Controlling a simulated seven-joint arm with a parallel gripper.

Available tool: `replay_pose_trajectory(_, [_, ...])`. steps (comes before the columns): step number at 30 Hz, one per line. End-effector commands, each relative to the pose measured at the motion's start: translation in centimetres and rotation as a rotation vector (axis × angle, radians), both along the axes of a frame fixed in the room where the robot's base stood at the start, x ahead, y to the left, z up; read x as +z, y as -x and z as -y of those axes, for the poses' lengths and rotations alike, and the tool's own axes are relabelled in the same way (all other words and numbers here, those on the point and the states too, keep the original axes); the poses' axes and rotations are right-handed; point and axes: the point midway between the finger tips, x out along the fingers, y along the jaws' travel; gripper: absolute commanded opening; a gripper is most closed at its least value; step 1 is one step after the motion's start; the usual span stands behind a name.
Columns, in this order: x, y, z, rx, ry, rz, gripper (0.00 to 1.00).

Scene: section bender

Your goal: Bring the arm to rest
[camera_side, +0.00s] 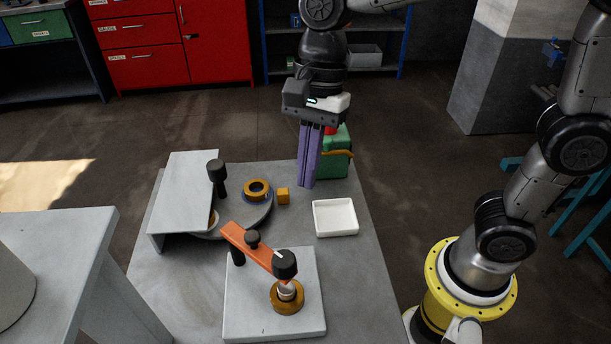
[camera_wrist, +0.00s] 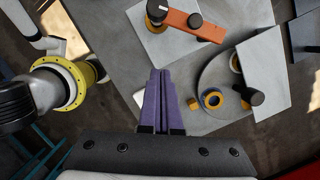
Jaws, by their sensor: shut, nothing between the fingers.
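My gripper (camera_side: 306,184) has long purple fingers that point down above the back of the grey table (camera_side: 189,291). The fingers are pressed together with nothing between them. In the wrist view the closed fingers (camera_wrist: 158,80) reach out over the table top. In the side view the fingertips hang behind the small orange block (camera_side: 283,196) and the white tray (camera_side: 335,217), touching neither. In the wrist view the tray is mostly hidden behind the fingers.
A bender with an orange arm (camera_side: 248,245) stands on a pale plate (camera_side: 237,318).

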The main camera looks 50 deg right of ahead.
Motion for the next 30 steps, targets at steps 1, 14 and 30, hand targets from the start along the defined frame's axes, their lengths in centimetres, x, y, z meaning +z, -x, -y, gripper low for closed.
replay_pose_trajectory(1, [0.0,0.0,0.0,0.000,0.000,0.000,0.00])
replay_pose_trajectory(14, [3.3,1.4,4.2,-0.095,-0.019,0.123,0.00])
replay_pose_trajectory(30, [0.8,11.1,15.2,0.828,0.379,0.612,0.00])
